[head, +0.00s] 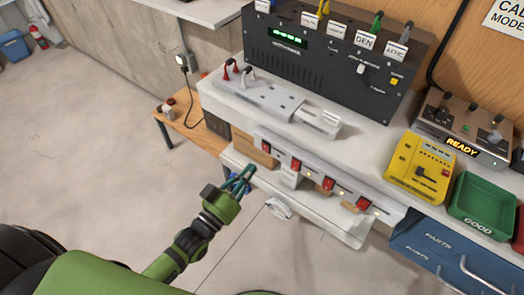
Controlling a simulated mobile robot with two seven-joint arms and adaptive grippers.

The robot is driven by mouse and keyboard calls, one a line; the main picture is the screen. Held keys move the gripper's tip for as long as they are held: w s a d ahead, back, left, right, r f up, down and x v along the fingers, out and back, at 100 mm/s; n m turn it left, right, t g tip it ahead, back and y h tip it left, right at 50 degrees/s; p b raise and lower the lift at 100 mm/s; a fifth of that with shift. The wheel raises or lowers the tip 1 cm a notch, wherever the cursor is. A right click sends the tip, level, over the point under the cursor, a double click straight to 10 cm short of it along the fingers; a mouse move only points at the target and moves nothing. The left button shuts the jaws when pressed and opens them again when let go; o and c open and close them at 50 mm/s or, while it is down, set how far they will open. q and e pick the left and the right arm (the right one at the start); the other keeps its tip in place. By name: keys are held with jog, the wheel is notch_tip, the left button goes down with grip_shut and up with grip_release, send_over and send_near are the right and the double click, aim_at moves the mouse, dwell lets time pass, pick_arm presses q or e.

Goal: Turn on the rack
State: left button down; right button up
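A black rack unit (330,55) with a lit green display (287,37) stands on the white bench. Tagged levers line its top, one tagged GEN (365,41). A white toggle (361,68) and a yellow button (394,82) are on its front. A white strip with red rocker switches (329,183) and small lights runs below the bench top's front edge. My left gripper (246,178) is near the strip's left end, in front of the lower shelf, and holds nothing that I can see. Its finger opening is unclear. My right gripper is out of view.
A white socket block (268,99) with red and grey levers lies on the bench. A yellow box (419,168), a brown READY panel (462,130) and a green GOOD tray (484,206) stand right. A blue PARTS drawer (440,250) is below.

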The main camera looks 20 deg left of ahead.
aim_at(271, 144)
pick_arm(q)
jog(key=p+x, duration=0.1)
jog(key=x, duration=0.4)
jog(key=shift+r, duration=0.1)
jog(key=shift+w+d, duration=0.2)
jog(key=shift+w, duration=0.35)
jog(key=p, duration=0.1)
jog(key=r+p, duration=0.1)
jog(key=shift+w+d+g+p, duration=0.1)
jog(key=shift+w+g+p, duration=0.2)
jog(key=shift+p, duration=0.05)
jog(key=shift+f, duration=0.4)
